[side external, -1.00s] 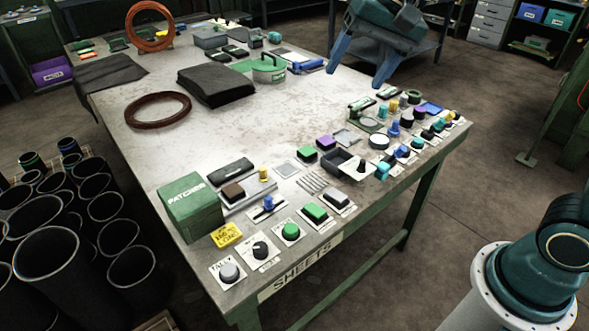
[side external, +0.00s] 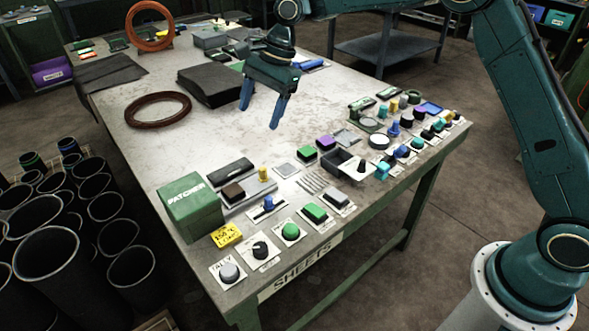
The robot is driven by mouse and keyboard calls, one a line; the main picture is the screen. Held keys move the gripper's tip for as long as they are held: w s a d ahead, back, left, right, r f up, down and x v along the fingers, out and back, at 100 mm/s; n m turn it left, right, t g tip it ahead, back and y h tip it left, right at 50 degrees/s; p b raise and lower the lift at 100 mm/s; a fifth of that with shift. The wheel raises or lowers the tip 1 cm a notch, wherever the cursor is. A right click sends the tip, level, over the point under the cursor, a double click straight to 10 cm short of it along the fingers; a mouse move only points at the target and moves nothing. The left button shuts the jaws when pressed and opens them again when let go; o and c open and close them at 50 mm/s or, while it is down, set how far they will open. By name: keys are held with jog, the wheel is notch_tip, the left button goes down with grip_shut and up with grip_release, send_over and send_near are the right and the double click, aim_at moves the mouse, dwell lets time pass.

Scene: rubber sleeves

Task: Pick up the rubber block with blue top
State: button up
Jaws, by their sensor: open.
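My gripper (side external: 259,116) is in the side external view, above the middle of the table. Its two blue fingers point down, spread apart with nothing between them. Small blocks and knobs with coloured tops stand along the table's right and front edges. A small blue-topped piece (side external: 403,152) stands in the right edge row, to the right of and below my gripper in the picture. It is too small to tell whether it is the rubber block. A blue knob (side external: 268,203) stands on a card near the front.
A green-topped block (side external: 307,153) and a purple-topped block (side external: 326,142) stand near a dark open tray (side external: 349,164). A green box (side external: 190,206) stands at the front left. A black slab (side external: 212,85) and a brown ring (side external: 158,110) lie behind. The table's middle is clear.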

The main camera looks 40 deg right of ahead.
jog(key=w+a+f+m+g, duration=0.1)
jog(key=w+a+f+m, duration=0.1)
jog(key=f, duration=0.6)
jog(key=shift+w+a+f+m+y, duration=0.2)
jog(key=shift+w+m+y, duration=0.15)
jog(key=shift+w, duration=0.35)
send_near(233, 190)
jog(key=x, duration=0.2)
jog(key=shift+s+a+f, duration=0.15)
jog(key=shift+s+a, duration=0.05)
jog(key=shift+a, duration=0.15)
jog(key=shift+a+f, duration=0.15)
jog(key=shift+f, duration=0.2)
jog(key=shift+x, duration=2.6)
jog(key=shift+w+d, duration=0.2)
jog(key=shift+d, duration=0.05)
jog(key=c, duration=1.1)
